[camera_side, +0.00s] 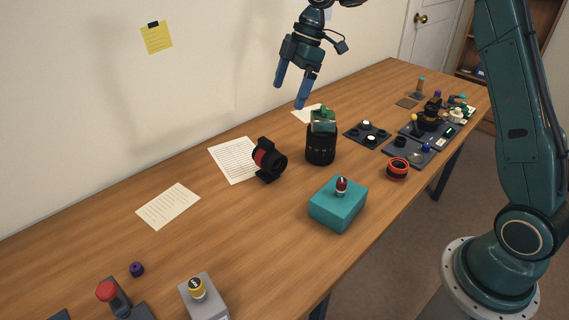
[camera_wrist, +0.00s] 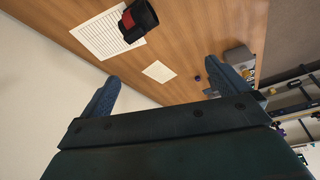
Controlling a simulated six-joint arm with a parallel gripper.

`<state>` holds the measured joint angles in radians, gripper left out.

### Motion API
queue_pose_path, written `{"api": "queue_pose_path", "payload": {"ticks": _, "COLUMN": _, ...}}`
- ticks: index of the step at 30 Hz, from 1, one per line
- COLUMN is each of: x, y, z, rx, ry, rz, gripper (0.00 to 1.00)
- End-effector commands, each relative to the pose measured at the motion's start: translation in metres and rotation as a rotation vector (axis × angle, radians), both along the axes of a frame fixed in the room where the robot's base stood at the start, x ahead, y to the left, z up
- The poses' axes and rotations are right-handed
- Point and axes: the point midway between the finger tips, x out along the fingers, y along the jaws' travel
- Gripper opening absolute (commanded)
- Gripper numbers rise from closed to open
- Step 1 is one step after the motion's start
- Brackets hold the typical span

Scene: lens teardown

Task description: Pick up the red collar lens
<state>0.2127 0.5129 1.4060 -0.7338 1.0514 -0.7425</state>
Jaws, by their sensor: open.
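A black lens with a red collar (camera_side: 268,160) sits tilted on a small black stand on the wooden table, left of a tall black lens barrel. It also shows at the top of the wrist view (camera_wrist: 138,20), where its red part faces left. A short black ring with red bands (camera_side: 397,168) lies farther right, near the table's front edge. My gripper (camera_side: 290,97) is open and empty, with blue fingers pointing down, above and behind the red-collared lens. In the wrist view both fingers (camera_wrist: 163,87) are spread wide with nothing between them.
The tall black lens barrel (camera_side: 320,147) carries a green and clear piece on top. A teal block (camera_side: 338,205) with a red-topped knob stands in front. Dark trays (camera_side: 408,152) with small parts fill the right. Paper sheets (camera_side: 168,206) lie left, with bare wood around them.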

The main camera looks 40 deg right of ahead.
Motion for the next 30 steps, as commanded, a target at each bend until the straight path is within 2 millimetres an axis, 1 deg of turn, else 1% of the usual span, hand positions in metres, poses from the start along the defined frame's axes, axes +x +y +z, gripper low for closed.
{"api": "queue_pose_path", "payload": {"ticks": 1, "x": 0.008, "y": -0.004, "z": -0.011, "rx": 0.005, "ry": 0.004, "rz": 0.030, "gripper": 1.00}}
{"api": "queue_pose_path", "payload": {"ticks": 6, "x": 0.030, "y": -0.014, "z": -0.044, "rx": 0.020, "ry": 0.002, "rz": 0.152, "gripper": 1.00}}
{"api": "queue_pose_path", "payload": {"ticks": 12, "x": 0.047, "y": -0.025, "z": -0.079, "rx": 0.037, "ry": -0.004, "rz": 0.271, "gripper": 1.00}}
{"api": "queue_pose_path", "payload": {"ticks": 15, "x": 0.051, "y": -0.028, "z": -0.090, "rx": 0.044, "ry": -0.009, "rz": 0.311, "gripper": 1.00}}
{"api": "queue_pose_path", "payload": {"ticks": 18, "x": 0.054, "y": -0.029, "z": -0.096, "rx": 0.048, "ry": -0.012, "rz": 0.333, "gripper": 1.00}}
{"api": "queue_pose_path", "payload": {"ticks": 26, "x": 0.054, "y": -0.030, "z": -0.099, "rx": 0.050, "ry": -0.011, "rz": 0.342, "gripper": 1.00}}
{"api": "queue_pose_path", "payload": {"ticks": 30, "x": 0.054, "y": -0.027, "z": -0.104, "rx": 0.050, "ry": -0.010, "rz": 0.341, "gripper": 1.00}}
